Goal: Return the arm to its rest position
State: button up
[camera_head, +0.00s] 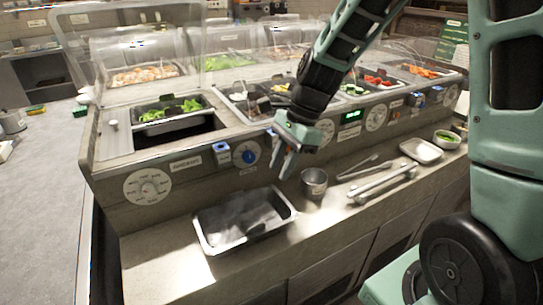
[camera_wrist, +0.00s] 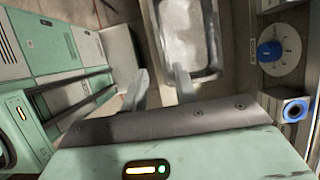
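My gripper (camera_head: 283,160) hangs in front of the counter's control panel in the head view, a little above and left of a small metal cup (camera_head: 314,183). In the wrist view my gripper's two fingers (camera_wrist: 160,88) stand apart with nothing between them, so it is open and empty. My arm reaches from the upper right down to it.
A metal tray (camera_head: 292,211) lies on the front ledge; it also shows in the wrist view (camera_wrist: 217,68). Tongs (camera_head: 358,168), a white dish (camera_head: 421,150) and a bowl of greens (camera_head: 446,138) stand to the right. A knobbed panel (camera_head: 185,163) and food wells lie behind.

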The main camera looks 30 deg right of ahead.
jog(key=s+a+r+n+h, duration=0.1)
jog(key=s+a+n+h, duration=0.1)
jog(key=s+a+n, duration=0.4)
jog(key=s+a+r+n+h, duration=0.1)
jog(key=s+a+n, duration=0.6)
jog(key=s+n, duration=0.7)
jog(key=n, duration=0.5)
jog(key=shift+r+n+h, duration=0.4)
